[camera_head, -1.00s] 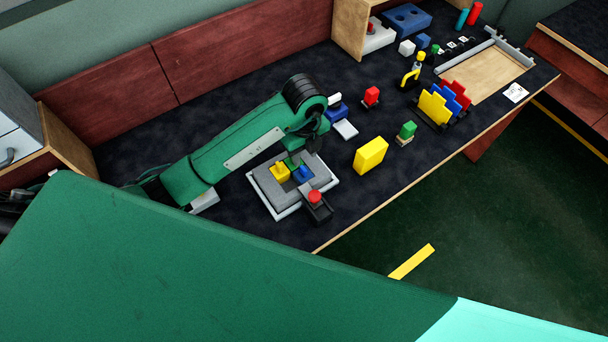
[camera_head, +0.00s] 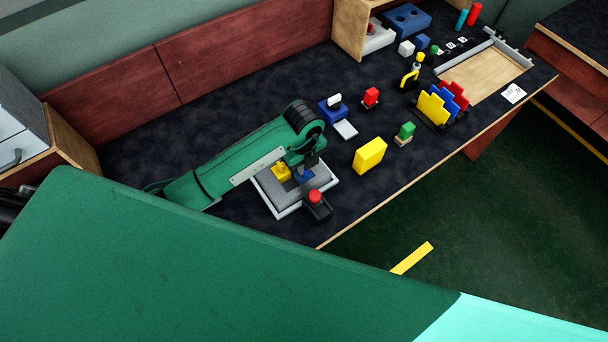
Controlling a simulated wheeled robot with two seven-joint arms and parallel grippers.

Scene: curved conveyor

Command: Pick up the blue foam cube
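A blue piece (camera_head: 304,175) also sits in the grey tray (camera_head: 283,208) near the table's front edge, beside a yellow piece (camera_head: 281,171). My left gripper (camera_head: 309,160) hangs down from its green arm close above the blue piece in the tray, far from the blue cube at the back. Its fingertips are dark and small, so I cannot tell whether they are open or touching the piece. My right gripper is not in view.
A red-topped black block (camera_head: 317,206) stands at the tray's front right. Stepped colored plates (camera_head: 433,108) stand farther right. The table's back left is clear.

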